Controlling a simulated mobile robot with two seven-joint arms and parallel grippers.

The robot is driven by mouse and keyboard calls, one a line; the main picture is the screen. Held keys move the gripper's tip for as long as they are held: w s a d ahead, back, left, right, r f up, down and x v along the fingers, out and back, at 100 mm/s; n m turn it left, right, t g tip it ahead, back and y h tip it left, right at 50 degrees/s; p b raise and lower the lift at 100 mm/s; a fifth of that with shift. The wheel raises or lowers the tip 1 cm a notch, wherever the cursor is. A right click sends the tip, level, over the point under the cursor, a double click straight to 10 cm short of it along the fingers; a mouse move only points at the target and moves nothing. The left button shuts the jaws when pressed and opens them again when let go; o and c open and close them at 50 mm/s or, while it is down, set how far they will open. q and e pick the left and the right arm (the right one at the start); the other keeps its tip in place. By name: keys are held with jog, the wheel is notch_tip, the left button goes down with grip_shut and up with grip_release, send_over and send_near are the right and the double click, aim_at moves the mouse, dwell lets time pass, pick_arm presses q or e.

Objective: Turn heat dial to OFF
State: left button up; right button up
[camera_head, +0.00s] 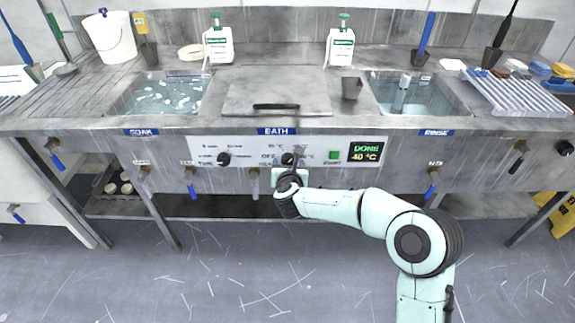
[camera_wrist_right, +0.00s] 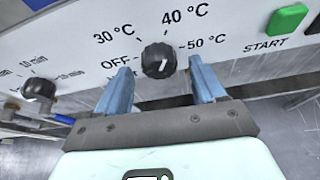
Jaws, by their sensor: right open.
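The heat dial (camera_wrist_right: 159,60) is a round black knob with a white mark, on the white control panel (camera_head: 210,145) under the BATH sign. Labels OFF, 30 °C, 40 °C and 50 °C surround it. Its short white mark slants; I cannot tell for certain which label it points at. In the head view the dial (camera_head: 288,158) is partly hidden by my right gripper (camera_head: 290,168). In the right wrist view that gripper (camera_wrist_right: 160,72) is open, its blue fingers on either side of the dial's lower part, with gaps visible. My left gripper is not in view.
A second black dial (camera_head: 224,159) is on the panel's left. The green START button (camera_head: 333,155) and a display (camera_head: 366,152) reading DONE 40 °C are on the right. Blue-handled taps (camera_head: 191,185) stick out below. The closed bath lid (camera_head: 275,88) lies above, between two water basins.

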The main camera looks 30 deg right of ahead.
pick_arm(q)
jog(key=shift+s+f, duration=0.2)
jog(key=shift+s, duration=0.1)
pick_arm(e)
jog(key=shift+x, duration=0.85)
jog(key=c, duration=1.1)
jog(key=shift+o, duration=0.2)
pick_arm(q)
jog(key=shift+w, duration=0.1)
